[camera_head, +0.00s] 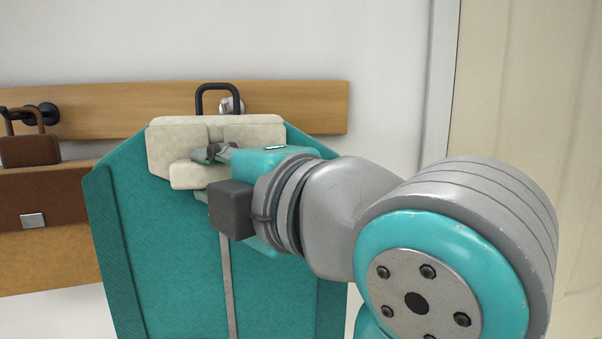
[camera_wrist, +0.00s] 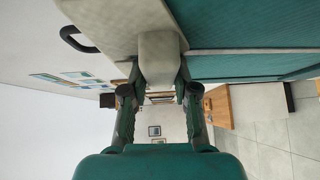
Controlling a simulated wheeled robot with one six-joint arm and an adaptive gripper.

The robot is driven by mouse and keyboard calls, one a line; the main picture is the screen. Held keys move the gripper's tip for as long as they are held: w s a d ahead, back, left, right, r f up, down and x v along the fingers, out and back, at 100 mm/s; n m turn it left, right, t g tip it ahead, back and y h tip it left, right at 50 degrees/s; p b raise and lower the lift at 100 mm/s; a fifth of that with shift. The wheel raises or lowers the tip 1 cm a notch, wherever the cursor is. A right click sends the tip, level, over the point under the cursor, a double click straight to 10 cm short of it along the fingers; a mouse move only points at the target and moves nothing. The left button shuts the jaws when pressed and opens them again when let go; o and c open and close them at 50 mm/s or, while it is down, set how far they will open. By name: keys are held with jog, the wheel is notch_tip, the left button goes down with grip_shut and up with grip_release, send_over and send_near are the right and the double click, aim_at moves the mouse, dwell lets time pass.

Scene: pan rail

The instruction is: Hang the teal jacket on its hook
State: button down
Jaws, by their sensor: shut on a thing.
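The teal jacket (camera_head: 165,250) hangs upright from my gripper (camera_head: 208,157), in front of the wooden rail. It has a cream collar (camera_head: 175,135) and a black loop (camera_head: 217,88) standing up from the top. In the wrist view the fingers (camera_wrist: 158,78) are shut on a cream block (camera_wrist: 158,48) on the jacket's front, and the loop (camera_wrist: 75,38) shows at upper left. A silver hook (camera_head: 231,105) on the rail shows close to the loop's right side. I cannot tell whether the loop is around the hook or only in front of it.
The wooden rail (camera_head: 310,105) runs along the pale wall. A dark hook (camera_head: 45,113) at left is beside a brown bag (camera_head: 55,190) with a handle. A beige panel (camera_head: 560,100) stands at right. My arm covers the lower right.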

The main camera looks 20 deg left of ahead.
jog(key=shift+w+a, duration=0.45)
jog(key=shift+w, duration=0.25)
jog(key=shift+w+a, duration=0.45)
jog(key=shift+w, duration=0.3)
jog(key=shift+w+a, duration=0.45)
jog(key=shift+w, duration=0.25)
jog(key=shift+w+a+f, duration=0.4)
jog(key=shift+w+a, duration=0.05)
jog(key=shift+w, duration=0.3)
jog(key=shift+w+a+f, duration=0.4)
jog(key=shift+w+a, duration=0.05)
jog(key=shift+w, duration=0.25)
jog(key=c, duration=0.8)
grip_release()
jog(key=shift+f, duration=0.1)
jog(key=v, duration=1.2)
